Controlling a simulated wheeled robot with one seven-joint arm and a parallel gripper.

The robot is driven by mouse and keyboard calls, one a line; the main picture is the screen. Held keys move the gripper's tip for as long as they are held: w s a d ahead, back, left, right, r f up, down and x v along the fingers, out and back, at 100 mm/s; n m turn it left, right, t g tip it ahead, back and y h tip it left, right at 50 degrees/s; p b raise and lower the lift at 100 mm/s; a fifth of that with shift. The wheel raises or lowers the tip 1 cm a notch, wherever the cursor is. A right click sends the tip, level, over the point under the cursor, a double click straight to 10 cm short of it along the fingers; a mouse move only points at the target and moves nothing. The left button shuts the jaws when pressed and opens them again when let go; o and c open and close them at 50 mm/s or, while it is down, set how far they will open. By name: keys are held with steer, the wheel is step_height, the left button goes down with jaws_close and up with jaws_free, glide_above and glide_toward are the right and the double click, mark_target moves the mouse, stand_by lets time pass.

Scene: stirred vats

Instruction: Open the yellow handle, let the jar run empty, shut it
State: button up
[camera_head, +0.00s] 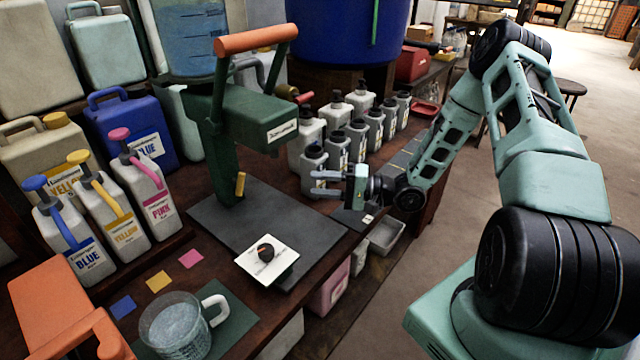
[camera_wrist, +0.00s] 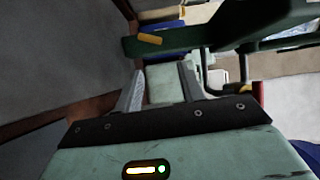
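A small yellow handle (camera_head: 240,185) stands near upright at the foot of the green stand (camera_head: 240,115); it also shows in the wrist view (camera_wrist: 150,38). A clear jar (camera_head: 190,40) with blue liquid sits behind the top of the stand, its upper part cut off by the frame. My gripper (camera_head: 318,183) is to the right of the yellow handle and apart from it, above the bench's right side. Its fingers point left in the head view. In the wrist view the two fingers (camera_wrist: 160,85) are spread with nothing held between them.
A long orange lever (camera_head: 256,38) tops the stand. A glass mug (camera_head: 172,328) of pale liquid stands on a green mat at the front. A white tile (camera_head: 258,262) carries a dark round piece. Several grey bottles (camera_head: 314,170) stand behind my gripper. Pump bottles line the left.

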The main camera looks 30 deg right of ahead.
steer(key=n+b, duration=0.1)
steer(key=n+g+h+b, duration=0.1)
steer(key=n+h+b, duration=0.4)
steer(key=n+b, duration=0.4)
glide_toward(243, 183)
steer(key=shift+n, duration=0.3)
steer(key=b+x, duration=0.1)
steer(key=x, duration=0.8)
steer(key=shift+w+a+f, duration=0.15)
steer(key=shift+w+f, duration=0.05)
steer(key=shift+w, duration=0.05)
steer(key=shift+c, duration=0.2)
jaws_close()
